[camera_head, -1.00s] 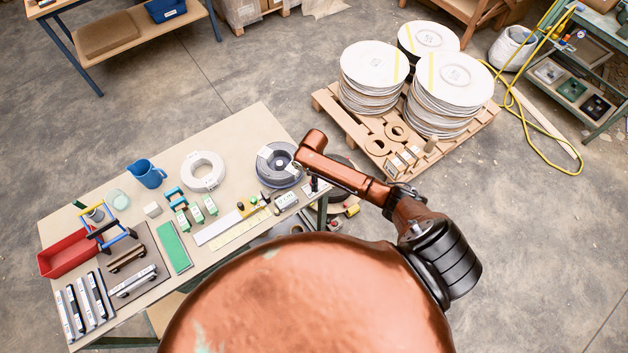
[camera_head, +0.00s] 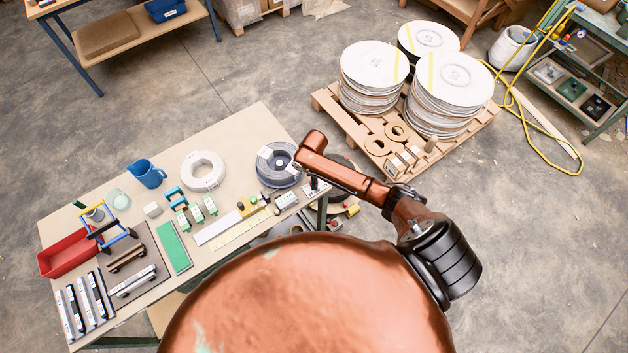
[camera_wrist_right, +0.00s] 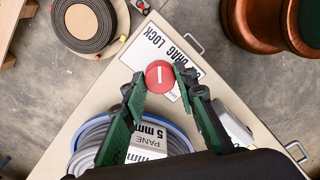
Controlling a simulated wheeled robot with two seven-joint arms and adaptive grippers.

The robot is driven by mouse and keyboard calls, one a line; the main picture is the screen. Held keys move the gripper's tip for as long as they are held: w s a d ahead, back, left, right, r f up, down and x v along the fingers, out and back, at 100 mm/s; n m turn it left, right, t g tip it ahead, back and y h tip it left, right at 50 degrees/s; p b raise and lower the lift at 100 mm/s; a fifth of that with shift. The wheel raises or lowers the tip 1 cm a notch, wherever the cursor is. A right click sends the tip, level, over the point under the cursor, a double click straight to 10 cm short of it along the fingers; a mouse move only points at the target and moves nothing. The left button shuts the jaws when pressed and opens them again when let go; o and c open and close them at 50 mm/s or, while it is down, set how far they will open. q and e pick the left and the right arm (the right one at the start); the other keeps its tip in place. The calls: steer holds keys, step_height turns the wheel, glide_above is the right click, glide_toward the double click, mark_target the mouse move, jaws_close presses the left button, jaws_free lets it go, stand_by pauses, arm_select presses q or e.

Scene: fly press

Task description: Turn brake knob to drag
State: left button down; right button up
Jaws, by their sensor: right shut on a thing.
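In the right wrist view a round red knob (camera_wrist_right: 159,75) with a white line across its face sits on a white label plate (camera_wrist_right: 190,58). The line runs almost straight up and down in the picture. In the head view my right arm hides most of the knob's area at the table's right end. My left gripper is not in view.
Below the knob in the wrist view is a grey-blue coil (camera_wrist_right: 92,137) with a PANE 5 mm label. Metal handles sit on the panel's edges. In the head view the table (camera_head: 110,195) holds a blue jug (camera_head: 147,174), a white ring and a red tray (camera_head: 68,256).

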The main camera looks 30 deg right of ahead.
steer(key=shift+r+m+p, duration=0.15)
steer(key=shift+m+p, duration=0.55)
steer(key=shift+p, duration=0.3)
steer(key=shift+m+p, duration=1.1)
steer(key=shift+p, duration=0.15)
steer(key=shift+m+p, duration=0.95)
steer(key=shift+m, duration=0.25)
steer(key=shift+m+p, duration=0.85)
steer(key=shift+m, duration=0.55)
steer(key=o, duration=1.2)
steer(key=shift+c, duration=0.2)
